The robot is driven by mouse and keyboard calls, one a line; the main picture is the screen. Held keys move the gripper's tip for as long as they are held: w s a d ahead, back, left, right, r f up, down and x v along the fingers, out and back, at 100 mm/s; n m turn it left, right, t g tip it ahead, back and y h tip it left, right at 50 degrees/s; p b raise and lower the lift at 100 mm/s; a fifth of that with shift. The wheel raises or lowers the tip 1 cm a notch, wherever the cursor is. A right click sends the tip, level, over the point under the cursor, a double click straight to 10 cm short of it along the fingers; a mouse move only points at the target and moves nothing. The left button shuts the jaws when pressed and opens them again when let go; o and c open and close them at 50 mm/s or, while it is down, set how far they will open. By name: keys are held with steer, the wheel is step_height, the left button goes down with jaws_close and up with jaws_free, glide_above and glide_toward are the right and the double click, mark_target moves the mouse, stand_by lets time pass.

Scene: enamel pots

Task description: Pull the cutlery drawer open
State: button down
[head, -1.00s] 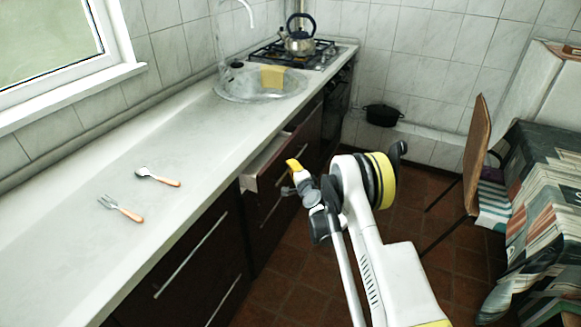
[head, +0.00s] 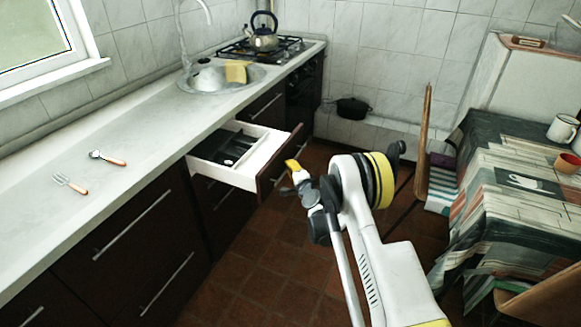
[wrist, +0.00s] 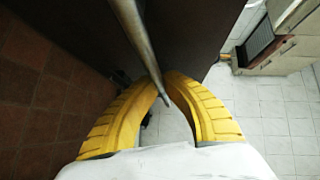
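The cutlery drawer (head: 230,176) stands pulled well out from under the counter in the head view. Its white walls and a dark divided tray (head: 226,147) inside show. My gripper (head: 291,166) is at the outer side of its dark front. In the wrist view my gripper's yellow fingers (wrist: 163,78) are closed in around the drawer's metal bar handle (wrist: 139,35), which runs between them. The exact contact is hard to see. In the head view the handle is mostly hidden behind my gripper.
A fork (head: 70,184) and a spoon (head: 107,157) lie on the white counter (head: 125,125). A sink with a yellow cloth (head: 236,72) and a kettle (head: 263,38) on the stove are farther back. A chair (head: 423,145) and table (head: 500,165) stand right; floor between is clear.

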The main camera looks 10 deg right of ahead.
steer(key=shift+s+d, duration=0.1)
steer(key=shift+d, duration=0.3)
steer(key=c, duration=1.5)
jaws_free()
steer(key=v, duration=0.7)
steer(key=shift+s, duration=0.25)
